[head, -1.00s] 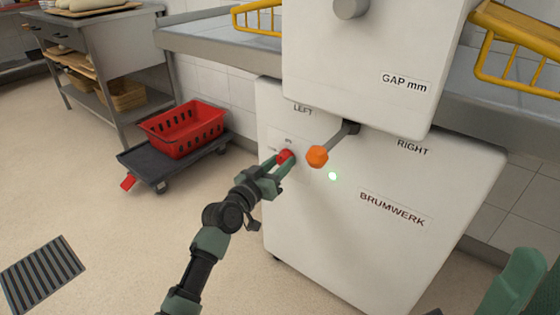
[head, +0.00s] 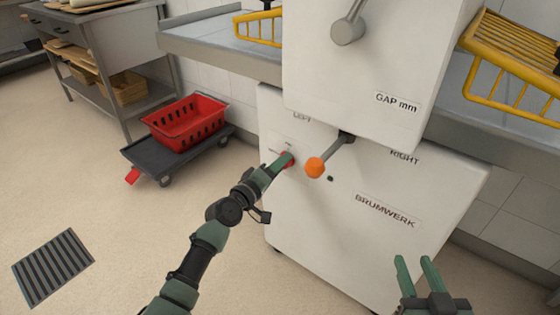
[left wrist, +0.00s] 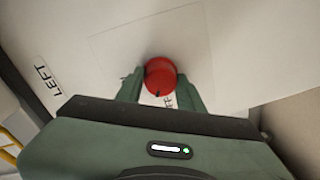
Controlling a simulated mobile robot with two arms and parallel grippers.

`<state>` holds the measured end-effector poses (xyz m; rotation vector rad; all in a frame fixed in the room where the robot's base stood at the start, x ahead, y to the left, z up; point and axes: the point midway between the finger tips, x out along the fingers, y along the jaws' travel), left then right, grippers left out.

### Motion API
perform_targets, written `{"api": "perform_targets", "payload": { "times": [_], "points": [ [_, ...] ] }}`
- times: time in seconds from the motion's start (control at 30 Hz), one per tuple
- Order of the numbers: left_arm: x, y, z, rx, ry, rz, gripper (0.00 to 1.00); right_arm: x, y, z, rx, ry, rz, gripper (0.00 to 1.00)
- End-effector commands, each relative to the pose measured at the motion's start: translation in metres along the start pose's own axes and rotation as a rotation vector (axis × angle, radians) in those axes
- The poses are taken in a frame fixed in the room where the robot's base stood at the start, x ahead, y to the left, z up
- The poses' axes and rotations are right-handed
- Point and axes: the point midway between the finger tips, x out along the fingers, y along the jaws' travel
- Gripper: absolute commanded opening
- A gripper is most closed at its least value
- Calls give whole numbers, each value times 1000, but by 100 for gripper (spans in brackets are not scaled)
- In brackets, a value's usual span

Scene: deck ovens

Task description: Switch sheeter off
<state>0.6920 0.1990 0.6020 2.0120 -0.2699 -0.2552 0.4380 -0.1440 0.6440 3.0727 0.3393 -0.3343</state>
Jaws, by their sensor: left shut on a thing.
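The white sheeter (head: 350,215) stands in the middle of the head view, with LEFT, RIGHT and BRUMWERK labels on its front. Its red round switch (left wrist: 160,75) sits between my left fingers in the left wrist view and is partly covered by them in the head view (head: 289,160). My left gripper (head: 284,162) is shut on the red switch. A small indicator light (head: 331,178) right of the switch is dark green and unlit. My right gripper (head: 415,260) is open and empty at the lower right, in front of the sheeter.
A lever with an orange knob (head: 315,167) sticks out just right of the switch, close to my left gripper. A red crate (head: 187,122) rests on a dark dolly (head: 205,148) at the left. A floor grate (head: 52,267) lies lower left. The floor between is clear.

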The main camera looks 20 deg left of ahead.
Motion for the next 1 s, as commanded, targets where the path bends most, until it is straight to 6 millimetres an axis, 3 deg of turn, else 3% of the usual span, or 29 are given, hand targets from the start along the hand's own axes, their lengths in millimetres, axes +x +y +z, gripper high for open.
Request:
{"api": "perform_targets", "payload": {
  "times": [0.2, 0.5, 1.0],
  "points": [
    [1, 4, -5, -202, -8, 2, 0, -10, 5, 36, -1, -193, 11, 36],
    [1, 3, -5, -440, -26, 1, 0, -27, 10, 71, 0, -379, 23, 36],
    [2, 3, -5, -614, -40, 1, 0, -43, 13, 94, 2, -506, 30, 36]
  ]
}}
